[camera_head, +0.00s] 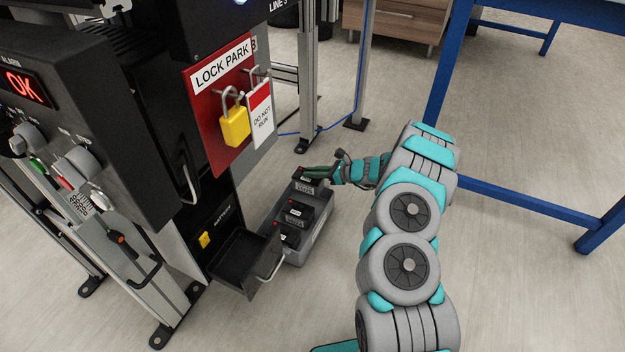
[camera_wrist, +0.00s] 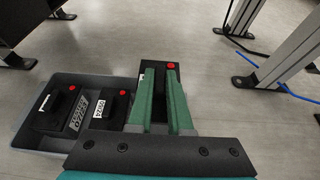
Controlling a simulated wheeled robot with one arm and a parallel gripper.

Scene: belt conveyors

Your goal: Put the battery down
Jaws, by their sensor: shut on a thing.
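My gripper (camera_head: 322,172) reaches down at the far end of a grey bin (camera_head: 318,240). It is shut on a black battery (camera_head: 307,187) with a pale label. In the wrist view the green fingers of my gripper (camera_wrist: 160,95) stand on either side of this battery (camera_wrist: 171,71), which shows a red dot. The fingers hide much of it. I cannot tell whether its underside touches the bin. Other black batteries (camera_head: 297,212) with red dots and labels sit in the near part of the bin; the wrist view shows them left of my fingers.
An open black drawer (camera_head: 238,262) with a metal handle juts out beside the bin. Above it stands a black cabinet with a red lock board (camera_head: 214,128) and yellow padlock (camera_head: 235,127). A blue-framed table (camera_head: 530,205) stands right; open floor lies between.

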